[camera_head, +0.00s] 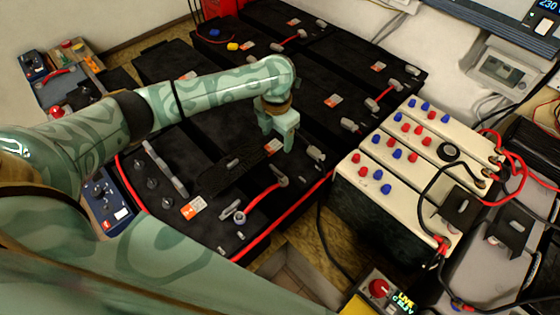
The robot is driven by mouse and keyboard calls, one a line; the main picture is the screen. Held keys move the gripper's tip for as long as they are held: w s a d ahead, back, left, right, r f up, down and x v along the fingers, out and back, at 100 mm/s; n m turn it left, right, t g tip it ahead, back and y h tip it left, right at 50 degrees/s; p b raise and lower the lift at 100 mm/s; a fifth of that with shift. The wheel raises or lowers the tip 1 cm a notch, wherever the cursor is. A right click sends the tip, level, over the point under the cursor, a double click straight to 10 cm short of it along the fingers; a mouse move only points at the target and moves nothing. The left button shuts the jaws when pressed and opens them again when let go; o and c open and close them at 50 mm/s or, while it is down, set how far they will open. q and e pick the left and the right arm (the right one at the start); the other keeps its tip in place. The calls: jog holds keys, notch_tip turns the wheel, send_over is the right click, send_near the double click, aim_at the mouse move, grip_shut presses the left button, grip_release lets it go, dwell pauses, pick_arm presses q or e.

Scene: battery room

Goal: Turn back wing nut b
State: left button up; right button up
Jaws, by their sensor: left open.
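My left arm reaches in from the left over the black batteries. Its gripper (281,140) points down, open, above the terminal area of a middle black battery (225,178). Grey terminal fittings stand close to it: one (315,153) just right of the fingers and one (283,181) below them at the end of a red cable. Another fitting with a ring-shaped top (239,216) sits at the cable's other end. No letter labels are readable, so I cannot tell which is wing nut b. My right gripper is not in view.
A cream-topped battery (402,150) with red and blue caps stands at right. A meter with a lit display (385,290) and an open box (295,275) are at the bottom. A blue device (108,198) is at left. Loose cables cross the right side.

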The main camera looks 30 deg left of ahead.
aim_at(278, 174)
pick_arm(q)
notch_tip(278, 174, down, 15)
jog(key=b, duration=0.5)
jog(key=shift+s+a+b, duration=0.1)
jog(key=shift+b, duration=0.2)
jog(key=c, duration=0.7)
